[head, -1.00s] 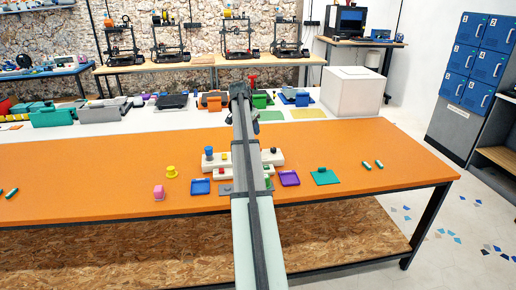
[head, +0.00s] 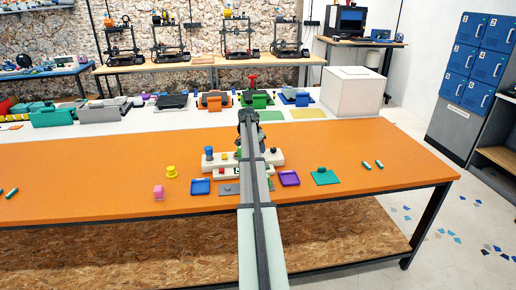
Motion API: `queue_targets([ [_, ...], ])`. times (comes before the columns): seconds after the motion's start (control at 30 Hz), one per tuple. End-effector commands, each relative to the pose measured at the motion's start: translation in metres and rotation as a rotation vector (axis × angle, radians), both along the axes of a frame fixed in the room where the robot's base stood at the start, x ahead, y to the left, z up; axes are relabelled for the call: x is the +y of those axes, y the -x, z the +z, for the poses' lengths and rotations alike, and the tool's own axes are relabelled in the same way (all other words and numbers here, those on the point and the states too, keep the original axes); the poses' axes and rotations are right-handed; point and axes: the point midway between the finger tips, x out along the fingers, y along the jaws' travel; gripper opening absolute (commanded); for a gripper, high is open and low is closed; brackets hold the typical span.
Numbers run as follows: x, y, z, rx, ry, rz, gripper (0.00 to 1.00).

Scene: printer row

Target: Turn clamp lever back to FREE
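My arm reaches away from me over the orange table, and my gripper (head: 247,145) is at its far end, above a white fixture (head: 268,157). The fingers are small and dark against the arm, so I cannot tell whether they are open or shut. My arm hides the fixture's middle. I cannot make out a clamp lever or a FREE mark. A red handle (head: 252,79) stands above a green device (head: 258,99) on the white bench behind.
A white box (head: 352,92) stands behind at right. The table's right side is mostly clear.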

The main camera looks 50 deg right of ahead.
Motion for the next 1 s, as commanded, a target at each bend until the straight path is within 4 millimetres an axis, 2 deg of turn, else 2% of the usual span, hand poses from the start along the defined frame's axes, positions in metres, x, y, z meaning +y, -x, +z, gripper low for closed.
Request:
queue_targets([
  [0.27,-0.0004,0.0001,-0.0013,0.0,0.0,0.0,0.43],
  [0.73,-0.0003,0.0001,-0.0012,0.0,0.0,0.0,0.0],
  [1.0,-0.0003,0.0004,-0.0012,0.001,0.0,0.004,0.0],
])
